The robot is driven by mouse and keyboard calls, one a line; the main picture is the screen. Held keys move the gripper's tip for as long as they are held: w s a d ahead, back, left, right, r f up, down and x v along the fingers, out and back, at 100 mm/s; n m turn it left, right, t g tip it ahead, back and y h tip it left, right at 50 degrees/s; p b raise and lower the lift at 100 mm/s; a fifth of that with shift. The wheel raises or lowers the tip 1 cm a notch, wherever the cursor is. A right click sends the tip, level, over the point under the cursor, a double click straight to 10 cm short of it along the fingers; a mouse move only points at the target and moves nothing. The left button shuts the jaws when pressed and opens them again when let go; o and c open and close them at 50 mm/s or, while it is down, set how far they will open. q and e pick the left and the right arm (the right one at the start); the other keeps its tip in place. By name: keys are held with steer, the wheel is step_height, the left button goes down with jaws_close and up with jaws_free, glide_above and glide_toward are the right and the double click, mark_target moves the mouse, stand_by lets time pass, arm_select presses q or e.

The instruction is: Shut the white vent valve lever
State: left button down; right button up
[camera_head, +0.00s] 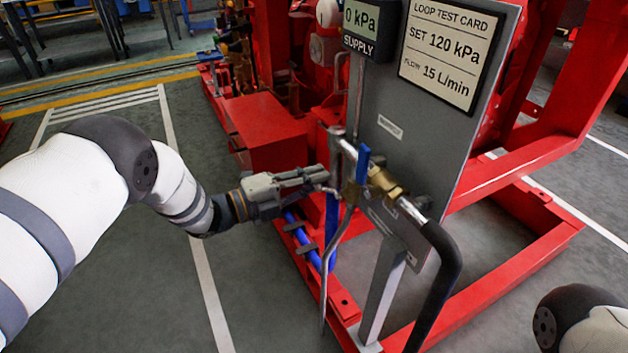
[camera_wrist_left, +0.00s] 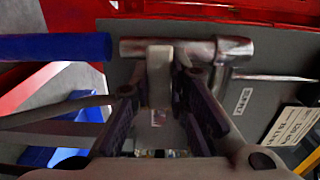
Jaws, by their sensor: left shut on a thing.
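My left gripper (camera_head: 325,180) reaches in from the left to the pipework on the grey panel. In the left wrist view its two dark fingers (camera_wrist_left: 162,105) are closed around a pale, whitish lever (camera_wrist_left: 159,78), which I take as the white vent valve lever. The lever meets a shiny metal pipe (camera_wrist_left: 205,49) at its top. In the head view the lever is hidden or too small to make out at the fingertips. My right gripper is out of view; only part of my right arm shows at the lower right.
A blue lever (camera_head: 362,165) and a brass valve (camera_head: 384,183) sit just right of the gripper. A black hose (camera_head: 446,265) curves down from the pipe. The panel (camera_head: 425,135) carries a display reading 0 kPa (camera_head: 361,22) and a test card (camera_head: 450,50). Red frame rails surround it.

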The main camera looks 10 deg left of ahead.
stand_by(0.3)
arm_select(q)
steer(key=c, duration=1.5)
jaws_free()
steer(key=v, duration=1.2)
